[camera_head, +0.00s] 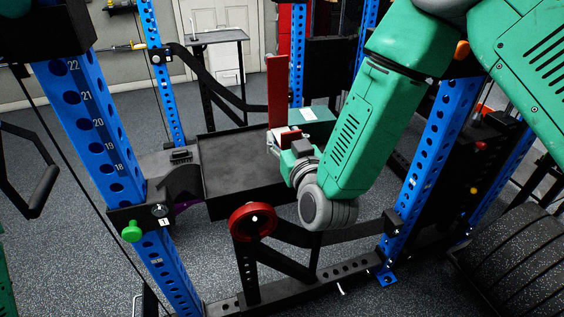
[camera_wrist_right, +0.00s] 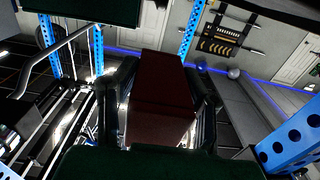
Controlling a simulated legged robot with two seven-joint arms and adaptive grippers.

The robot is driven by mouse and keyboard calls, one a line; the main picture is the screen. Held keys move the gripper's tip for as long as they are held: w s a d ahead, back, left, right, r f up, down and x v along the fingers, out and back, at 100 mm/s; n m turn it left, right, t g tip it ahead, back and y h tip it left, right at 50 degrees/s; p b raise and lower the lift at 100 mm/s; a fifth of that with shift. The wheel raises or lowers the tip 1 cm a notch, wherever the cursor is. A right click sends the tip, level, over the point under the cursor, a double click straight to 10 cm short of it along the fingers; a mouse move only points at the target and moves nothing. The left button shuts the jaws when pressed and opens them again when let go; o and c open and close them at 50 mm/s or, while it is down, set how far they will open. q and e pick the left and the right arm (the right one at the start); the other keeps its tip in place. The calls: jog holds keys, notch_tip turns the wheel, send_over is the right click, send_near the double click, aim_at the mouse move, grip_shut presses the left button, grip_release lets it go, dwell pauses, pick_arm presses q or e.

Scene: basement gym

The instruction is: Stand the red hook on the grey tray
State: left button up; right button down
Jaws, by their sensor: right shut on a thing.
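The red hook (camera_head: 277,92) stands upright in the head view, a tall flat bar with a short foot at its lower end. My right gripper (camera_head: 276,142) is shut on its lower part. In the right wrist view the hook (camera_wrist_right: 161,95) shows as a dark red block between the two fingers (camera_wrist_right: 163,110). The grey tray (camera_head: 228,170) is a dark, flat surface left of my right gripper. The hook is near the tray's right side; I cannot tell whether its lower end touches the tray. My left gripper is not in view.
Blue rack posts (camera_head: 95,130) stand left and right of the tray. Most of the tray is bare.

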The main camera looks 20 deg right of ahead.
jog(key=shift+d+f, duration=0.2)
jog(key=shift+f, duration=0.9)
jog(key=shift+w+a+f+b, duration=0.15)
jog(key=shift+f+b, duration=0.2)
jog(key=shift+f, duration=1.25)
jog(key=shift+s+f+b, duration=0.2)
jog(key=shift+f+b, duration=0.25)
jog(key=shift+f, duration=0.15)
jog(key=c, duration=1)
grip_release()
jog(key=shift+f, duration=0.15)
jog(key=shift+o, duration=0.2)
jog(key=shift+s, duration=0.1)
jog(key=shift+f, duration=0.1)
